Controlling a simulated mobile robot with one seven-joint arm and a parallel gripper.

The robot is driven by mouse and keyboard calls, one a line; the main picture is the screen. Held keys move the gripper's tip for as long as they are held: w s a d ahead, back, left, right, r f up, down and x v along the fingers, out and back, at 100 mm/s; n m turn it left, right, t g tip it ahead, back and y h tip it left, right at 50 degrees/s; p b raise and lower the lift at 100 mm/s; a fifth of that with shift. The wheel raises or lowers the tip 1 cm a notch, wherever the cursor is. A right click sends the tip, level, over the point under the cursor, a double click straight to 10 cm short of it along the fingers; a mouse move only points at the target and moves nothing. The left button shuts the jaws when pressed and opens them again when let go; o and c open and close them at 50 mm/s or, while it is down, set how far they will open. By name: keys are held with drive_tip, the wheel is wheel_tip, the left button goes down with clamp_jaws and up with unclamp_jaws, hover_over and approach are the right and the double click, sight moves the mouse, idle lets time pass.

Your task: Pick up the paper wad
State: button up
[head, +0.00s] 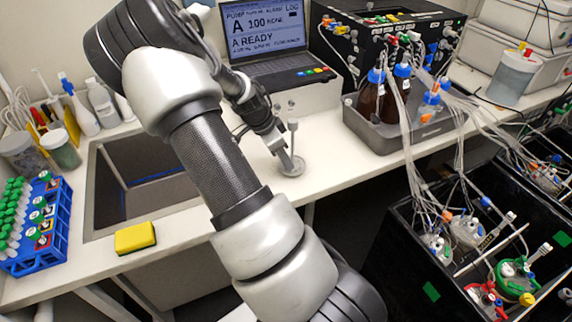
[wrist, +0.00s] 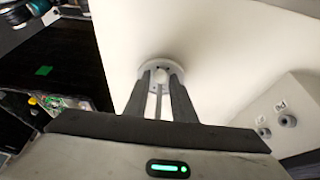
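My gripper (head: 288,162) points down at the white bench in front of the laptop. In the wrist view its two dark fingers (wrist: 161,80) stand apart, with a gap between them. A small whitish rounded thing (wrist: 161,74) shows between the fingertips, over a pale grey round disc (wrist: 147,66). I cannot tell if it is the paper wad or if the fingers touch it. In the head view the disc (head: 298,171) lies on the bench under the fingertips. No other paper wad is clear in either view.
A sink (head: 100,190), a yellow sponge (head: 135,238) and a blue tube rack (head: 38,235) are at the left. A laptop (head: 265,35) stands behind. A grey tray (head: 385,138) with bottles is at the right, near a black bin (head: 395,275) with tubing.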

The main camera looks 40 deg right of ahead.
drive_tip(key=shift+d+f, duration=0.1)
drive_tip(key=shift+f, duration=0.2)
clamp_jaws()
drive_tip(key=shift+r, duration=0.2)
